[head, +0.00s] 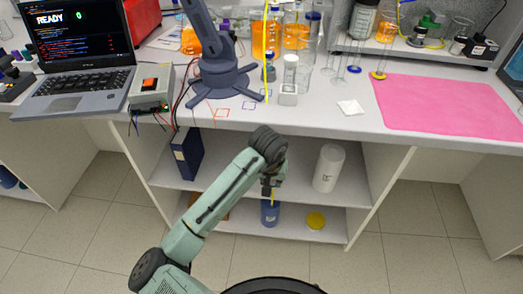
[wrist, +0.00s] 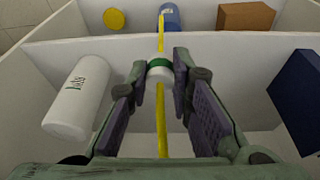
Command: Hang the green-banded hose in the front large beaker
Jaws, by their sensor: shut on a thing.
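My gripper (head: 271,186) hangs in front of the bench, below the level of its top, before the open shelves. In the wrist view its purple finger pads (wrist: 160,78) are shut on the yellow hose (wrist: 162,130) at its green band (wrist: 159,62). The hose runs up and down between the fingers, and a short yellow piece shows below the gripper in the head view. Glass vessels with orange liquid (head: 296,36) stand at the back of the bench. I cannot tell which one is the front large beaker.
A laptop (head: 75,85) is at left, a pink mat (head: 450,105) at right. The shelves below hold a white bottle (head: 328,168), a blue binder (head: 187,157) and a yellow disc (head: 316,221).

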